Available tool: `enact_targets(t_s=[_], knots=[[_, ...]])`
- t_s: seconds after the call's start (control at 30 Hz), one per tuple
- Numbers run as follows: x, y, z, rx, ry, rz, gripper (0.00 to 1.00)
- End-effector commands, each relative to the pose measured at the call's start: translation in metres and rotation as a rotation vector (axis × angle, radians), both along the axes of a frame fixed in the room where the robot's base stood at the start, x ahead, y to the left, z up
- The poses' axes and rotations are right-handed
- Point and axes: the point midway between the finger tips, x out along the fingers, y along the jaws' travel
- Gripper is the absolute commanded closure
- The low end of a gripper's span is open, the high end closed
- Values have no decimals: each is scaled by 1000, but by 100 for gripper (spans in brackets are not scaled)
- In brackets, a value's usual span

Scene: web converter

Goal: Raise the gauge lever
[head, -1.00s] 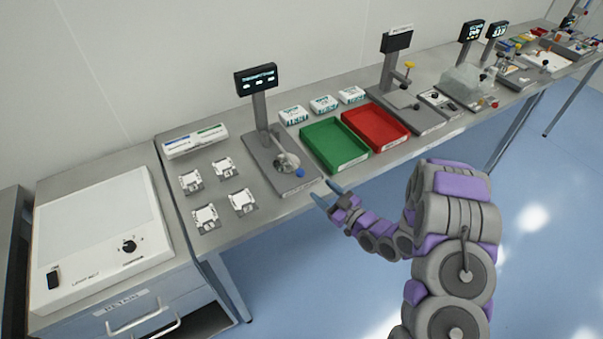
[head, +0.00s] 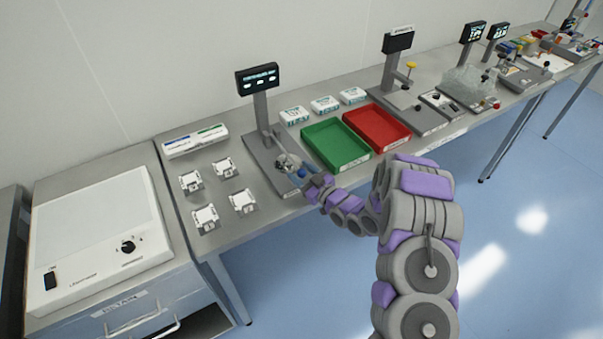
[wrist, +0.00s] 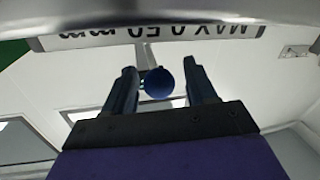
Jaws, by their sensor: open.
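The gauge station (head: 277,165) is a grey base plate with a post and a dark display (head: 257,79) on the bench. Its lever ends in a blue ball knob (head: 302,173) near the front of the plate. In the wrist view the blue knob (wrist: 159,83) sits between the two open fingers of my gripper (wrist: 155,85), with a visible gap to each side. In the head view my gripper (head: 305,178) is at the knob, and its fingers are partly hidden there. A plate with inverted "MAX 0.50 mm" lettering (wrist: 160,35) shows beyond the fingers in the wrist view.
A green tray (head: 352,163) and a red tray (head: 398,147) stand right of the gauge. Several small white fixtures (head: 205,218) lie to its left, below a white box (head: 196,140). A light box (head: 100,235) stands at far left. The floor before the bench is clear.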

Motion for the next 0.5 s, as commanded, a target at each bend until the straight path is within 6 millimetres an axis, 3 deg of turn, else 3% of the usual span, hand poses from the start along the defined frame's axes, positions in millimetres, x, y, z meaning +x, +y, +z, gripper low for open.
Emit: enact_targets(t_s=[0.17,0.5], knots=[[0,0,0,0,0,0,45],[0,0,0,1,-1,0,78]])
